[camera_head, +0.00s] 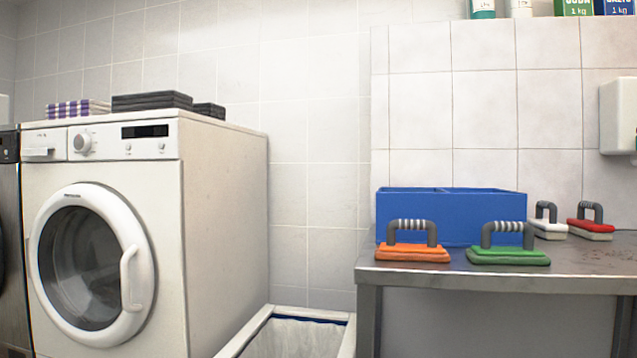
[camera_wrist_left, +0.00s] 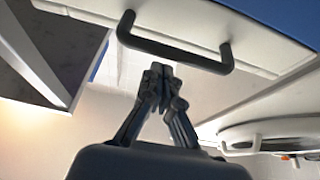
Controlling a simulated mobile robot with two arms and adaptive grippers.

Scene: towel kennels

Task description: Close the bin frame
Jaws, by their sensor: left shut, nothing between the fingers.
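The bin frame (camera_head: 246,331) shows at the bottom middle in the head view, low between the washing machine and the metal table. It has pale rims, a white lining and a blue strip along its back edge; its front is cut off. In the left wrist view a white panel (camera_wrist_left: 185,22) with a black bar handle (camera_wrist_left: 172,52) fills the top, apparently the frame's front. My left gripper (camera_wrist_left: 163,73) is shut and empty, its fingertips close to the handle's bar; I cannot tell whether they touch. Neither gripper shows in the head view.
A white washing machine (camera_head: 225,200) with its round door shut stands left of the bin. The metal table (camera_head: 480,278) on the right bears a blue box (camera_head: 455,215) and several scrubbing pads with handles. Folded towels (camera_head: 150,101) lie on the machine.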

